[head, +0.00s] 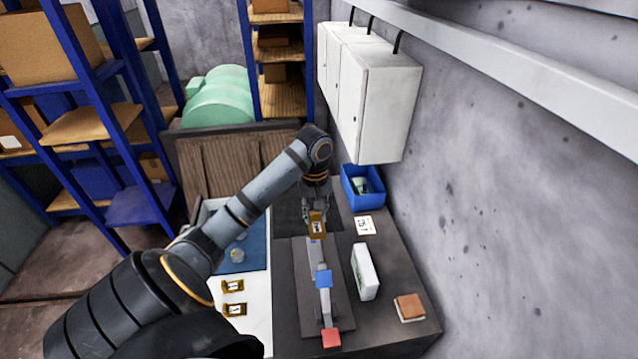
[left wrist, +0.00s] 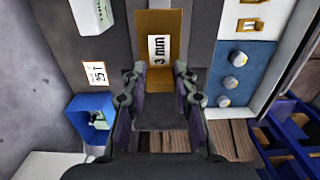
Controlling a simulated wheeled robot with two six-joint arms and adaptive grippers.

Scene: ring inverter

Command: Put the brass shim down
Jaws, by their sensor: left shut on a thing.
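The brass shim (head: 317,228), a flat brass-coloured plate with a white label, is in my left gripper (head: 316,208) above the far part of the dark bench. In the left wrist view the shim (left wrist: 178,22) has a label reading "3 mm" and sticks out beyond the fingers of my left gripper (left wrist: 159,90), which are shut on its near end. Whether the shim touches anything below is unclear. Two similar brass shims, one (head: 232,286) behind the other (head: 235,309), lie on the white surface at left. My right gripper is not in view.
A grey fixture (head: 306,270) with a blue block (head: 323,279) and a red block (head: 331,338) lies along the bench. A white box (head: 364,272), a printed card (head: 365,225), a blue bin (head: 350,190) and a brown square block (head: 409,306) stand to its right. Round pieces lie on a blue mat (head: 258,252).

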